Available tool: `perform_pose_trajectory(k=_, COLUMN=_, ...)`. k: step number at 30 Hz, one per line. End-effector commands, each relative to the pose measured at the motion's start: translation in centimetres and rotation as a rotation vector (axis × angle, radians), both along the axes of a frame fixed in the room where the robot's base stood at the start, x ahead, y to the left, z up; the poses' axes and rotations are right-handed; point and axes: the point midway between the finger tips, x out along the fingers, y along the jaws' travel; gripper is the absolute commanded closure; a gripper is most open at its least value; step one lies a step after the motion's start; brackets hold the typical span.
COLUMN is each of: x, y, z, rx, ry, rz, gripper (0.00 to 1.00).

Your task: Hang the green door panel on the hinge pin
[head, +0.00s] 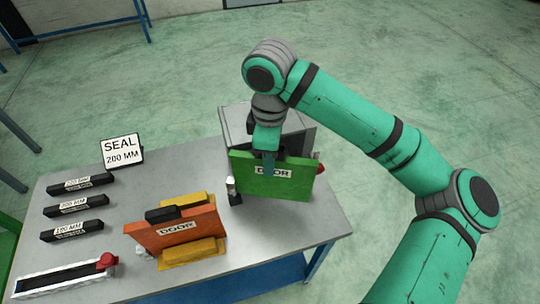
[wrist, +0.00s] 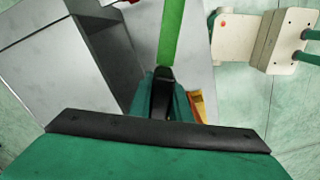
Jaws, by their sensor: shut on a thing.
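The green door panel (head: 295,184), labelled "DOOR", is upright in front of the grey cabinet (head: 236,124) at the table's right side. My gripper (head: 268,166) is shut on its top edge from above. In the wrist view the panel (wrist: 173,35) shows as a narrow green strip beyond my gripper (wrist: 162,92). A small silver and black post (head: 232,190) stands at the panel's left edge; I cannot tell whether it is the hinge pin or whether they touch. A red piece (head: 320,168) shows at the panel's right edge. The panel hides much of the cabinet's front.
An orange door panel (head: 200,232) stands in a yellow holder (head: 195,252) left of the green one. Several black labelled bars (head: 72,207), a "SEAL 200 MM" sign (head: 122,150) and a red-ended rail (head: 65,279) occupy the left of the table (head: 315,222).

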Motion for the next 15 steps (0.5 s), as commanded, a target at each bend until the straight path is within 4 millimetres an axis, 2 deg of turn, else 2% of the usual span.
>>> perform_pose_trajectory(k=15, x=0.0, y=0.0, z=-2.2, rx=0.001, ry=-0.001, rz=-0.001, gripper=1.0)
